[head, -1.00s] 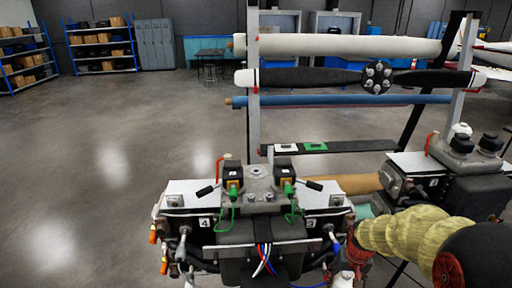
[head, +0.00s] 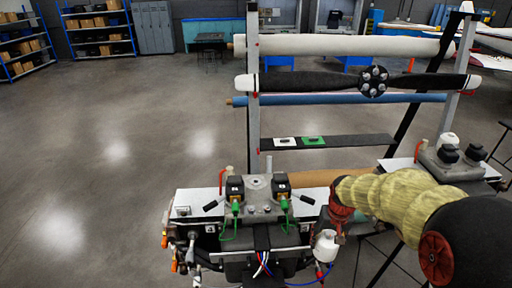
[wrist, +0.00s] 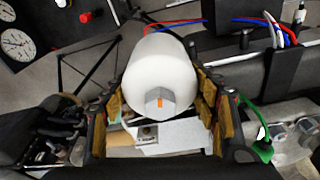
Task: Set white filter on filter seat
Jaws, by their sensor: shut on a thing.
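The white filter (wrist: 165,75) is a thick cylinder with a grey hexagonal end bearing an orange mark. My gripper (wrist: 163,100) is shut on it, with brown-padded fingers along both sides. In the head view the filter (head: 326,246) hangs below the end of my arm, just right of the near stand's machine (head: 257,190). My gripper's fingers are mostly hidden there. The filter appears held clear of the machine. I cannot pick out the filter seat with certainty; a pale plate with a small metal fitting (wrist: 147,133) shows below the filter in the wrist view.
Black boxes with green connectors (head: 236,190) stand on the machine. A rack with a propeller (head: 373,82) and long rolls rises behind. A second unit (head: 450,155) with white and black caps stands right. A gauge panel (wrist: 20,35) is at left in the wrist view. Open floor lies left.

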